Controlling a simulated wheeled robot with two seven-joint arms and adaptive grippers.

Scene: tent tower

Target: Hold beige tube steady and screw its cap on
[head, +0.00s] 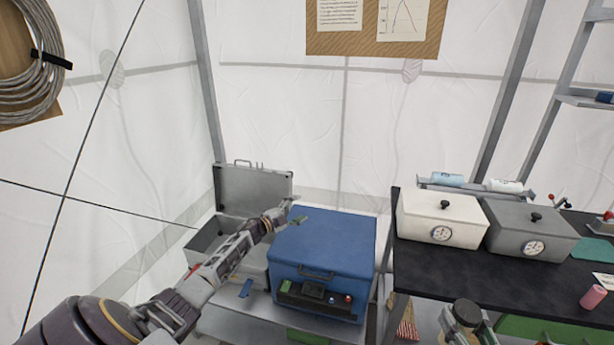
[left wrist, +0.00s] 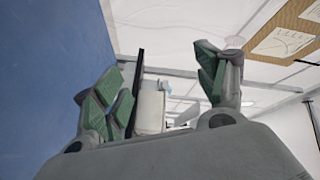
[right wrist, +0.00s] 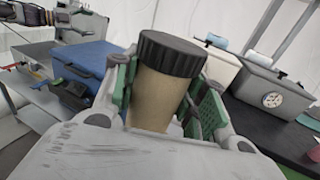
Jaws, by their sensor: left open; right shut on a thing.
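The beige tube (right wrist: 155,98) stands roughly upright in my right gripper (right wrist: 165,100), whose green-padded fingers are shut on it from both sides. A black ribbed cap (right wrist: 172,54) sits on top of the tube; I cannot tell how tightly it is seated. In the head view the cap (head: 467,311) shows at the bottom edge, in front of the black bench. My left gripper (head: 296,213) is over the back left of the blue box, far from the tube. In the left wrist view its fingers (left wrist: 160,90) are spread apart with nothing held between them.
The blue box (head: 325,240) stands on a low grey shelf, with an open grey case (head: 252,190) behind it. The black bench (head: 440,265) holds a white box (head: 440,213), a grey box (head: 530,230) and a pink cylinder (head: 593,297). The bench front has bare room.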

